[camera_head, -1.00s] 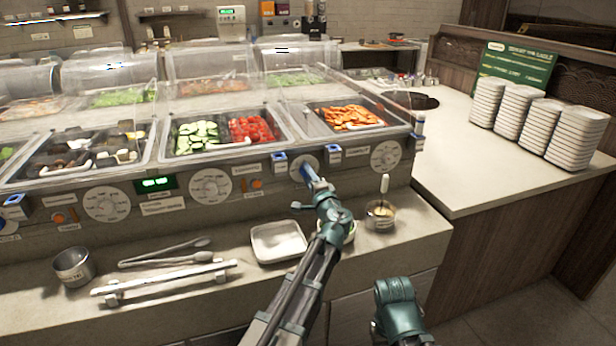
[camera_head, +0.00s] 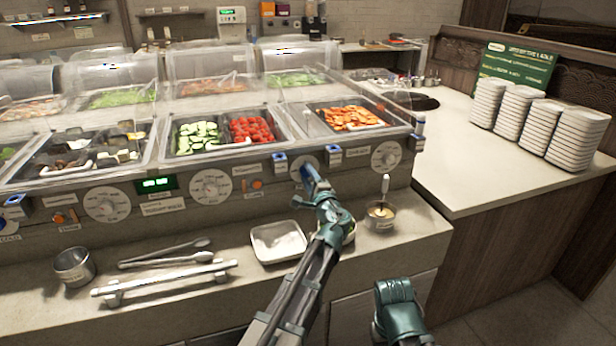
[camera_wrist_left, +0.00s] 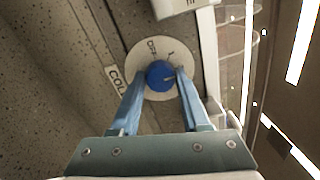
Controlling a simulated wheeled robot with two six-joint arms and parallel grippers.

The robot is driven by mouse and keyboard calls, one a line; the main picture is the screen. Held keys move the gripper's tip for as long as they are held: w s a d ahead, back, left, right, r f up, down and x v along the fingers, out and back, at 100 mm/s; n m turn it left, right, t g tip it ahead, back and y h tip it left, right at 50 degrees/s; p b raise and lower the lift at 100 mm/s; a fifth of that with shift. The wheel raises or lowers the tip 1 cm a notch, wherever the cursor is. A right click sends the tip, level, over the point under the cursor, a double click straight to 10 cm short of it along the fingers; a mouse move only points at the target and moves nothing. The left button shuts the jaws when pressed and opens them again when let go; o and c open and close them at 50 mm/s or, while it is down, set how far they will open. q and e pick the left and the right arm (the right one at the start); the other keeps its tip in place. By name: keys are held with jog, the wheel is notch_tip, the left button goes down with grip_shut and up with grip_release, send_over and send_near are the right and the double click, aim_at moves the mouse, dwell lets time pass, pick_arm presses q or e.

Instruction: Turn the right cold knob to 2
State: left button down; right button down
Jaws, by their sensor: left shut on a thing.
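The right cold knob is a blue round knob (camera_wrist_left: 160,75) on a white dial plate (camera_wrist_left: 145,52) marked OFF, with a COLD label (camera_wrist_left: 117,80) beside it. My left gripper (camera_wrist_left: 162,78) has its two blue fingers closed on either side of the knob. A dark mark on the knob face points to the right in the wrist view; the number beside it is not readable. In the head view my left gripper (camera_head: 308,178) reaches the front panel and hides the knob, while part of the dial plate (camera_head: 303,163) shows. My right arm shows low in the head view, its fingers unseen.
White dials (camera_head: 211,187) and (camera_head: 386,156) flank the knob on the panel. The ledge below holds a square white dish (camera_head: 278,241), a sauce cup (camera_head: 380,215), tongs (camera_head: 165,255) and a metal cup (camera_head: 74,267). Plate stacks (camera_head: 540,120) stand on the right counter.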

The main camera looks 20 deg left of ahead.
pick_arm(q)
jog(key=shift+c, duration=1.9)
grip_release()
jog(key=v, duration=1.3)
jog(key=shift+s+d+b, duration=0.25)
jog(key=shift+s+b, duration=0.05)
jog(key=shift+b, duration=0.1)
jog(key=shift+f, duration=0.1)
